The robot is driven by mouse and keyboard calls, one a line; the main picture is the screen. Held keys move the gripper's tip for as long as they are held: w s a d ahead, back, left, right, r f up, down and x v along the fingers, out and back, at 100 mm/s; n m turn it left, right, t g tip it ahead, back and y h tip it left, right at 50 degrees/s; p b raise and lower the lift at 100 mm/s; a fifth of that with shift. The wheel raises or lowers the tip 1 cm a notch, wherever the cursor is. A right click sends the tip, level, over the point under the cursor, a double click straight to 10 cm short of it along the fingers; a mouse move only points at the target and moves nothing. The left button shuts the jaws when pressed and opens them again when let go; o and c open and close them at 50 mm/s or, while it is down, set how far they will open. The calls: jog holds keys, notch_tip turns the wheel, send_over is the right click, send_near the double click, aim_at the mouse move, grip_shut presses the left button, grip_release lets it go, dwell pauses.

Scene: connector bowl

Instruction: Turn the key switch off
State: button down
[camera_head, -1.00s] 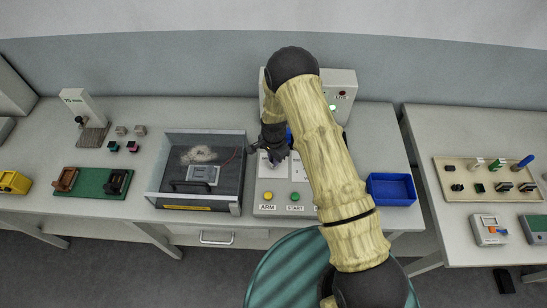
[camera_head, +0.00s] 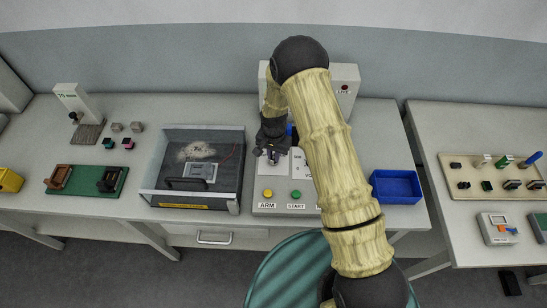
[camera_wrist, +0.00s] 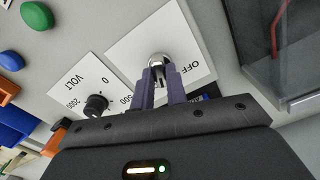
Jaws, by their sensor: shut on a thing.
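The key switch (camera_wrist: 157,62) shows in the wrist view as a round metal lock on a white plate (camera_wrist: 190,35). An OFF label is printed on the plate beside it. My gripper (camera_wrist: 161,76) has its purple fingers closed on the key at the lock. The fingers hide most of the key, so its exact angle is hard to read. In the head view my gripper (camera_head: 270,156) is low over the control panel (camera_head: 264,208), and the key switch is hidden there.
A VOLT dial (camera_wrist: 96,104) sits close beside the key plate. ARM (camera_head: 267,194) and START (camera_head: 296,195) buttons are at the panel front. A clear-walled box (camera_head: 150,170) stands left, a blue bin (camera_head: 396,187) right.

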jog(key=n+b, duration=0.4)
jog(key=n, duration=0.2)
jog(key=shift+f+n, duration=0.1)
jog(key=shift+n, duration=0.2)
jog(key=n+b, duration=0.1)
jog(key=n, duration=0.2)
jog(key=shift+n, duration=0.3)
jog(key=shift+n+b, duration=0.5)
jog(key=shift+n, duration=1)
jog(key=c, duration=1.4)
grip_release()
